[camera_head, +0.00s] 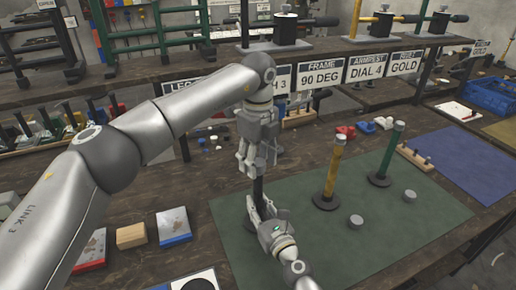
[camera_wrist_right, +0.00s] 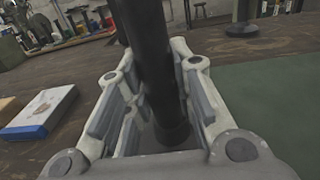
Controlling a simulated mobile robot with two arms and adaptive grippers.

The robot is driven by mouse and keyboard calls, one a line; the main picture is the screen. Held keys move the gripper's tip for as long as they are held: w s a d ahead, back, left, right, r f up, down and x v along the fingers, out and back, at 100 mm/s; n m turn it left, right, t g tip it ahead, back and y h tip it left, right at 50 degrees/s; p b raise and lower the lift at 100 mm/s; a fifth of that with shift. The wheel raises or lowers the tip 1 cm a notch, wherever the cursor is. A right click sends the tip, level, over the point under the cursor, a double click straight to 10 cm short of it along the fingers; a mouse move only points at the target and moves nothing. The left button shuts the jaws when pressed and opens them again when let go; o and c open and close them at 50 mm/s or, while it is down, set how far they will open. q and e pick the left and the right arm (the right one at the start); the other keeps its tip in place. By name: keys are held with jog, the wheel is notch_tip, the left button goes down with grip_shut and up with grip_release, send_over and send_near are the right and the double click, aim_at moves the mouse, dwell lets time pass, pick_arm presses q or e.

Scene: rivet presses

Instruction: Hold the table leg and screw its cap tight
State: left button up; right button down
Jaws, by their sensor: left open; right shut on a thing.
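A black table leg (camera_head: 258,190) stands upright at the left part of the green mat (camera_head: 300,265). My right gripper (camera_head: 262,212) is shut around its lower part. In the right wrist view the black leg (camera_wrist_right: 150,60) passes between the fingers. My left gripper (camera_head: 258,165) is open, pointing down at the leg's top end. It hides that top, so I cannot tell whether a cap sits there. Two grey round caps lie on the mat, one nearer (camera_head: 355,221) and one farther right (camera_head: 410,195).
A yellow leg (camera_head: 333,170) and a green leg (camera_head: 387,155) stand on black bases to the right. A wooden peg block (camera_head: 414,158) is behind them. A wooden block (camera_head: 130,236) and a blue-edged box (camera_head: 174,226) lie left. A shelf with signs (camera_head: 320,77) spans the back.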

pick_arm(q)
jog(key=shift+f, duration=0.2)
jog(key=c, duration=1.1)
jog(key=shift+o, duration=0.2)
jog(key=m, duration=2.2)
jog(key=shift+m, duration=0.4)
jog(key=m, duration=0.5)
jog(key=o, duration=1.2)
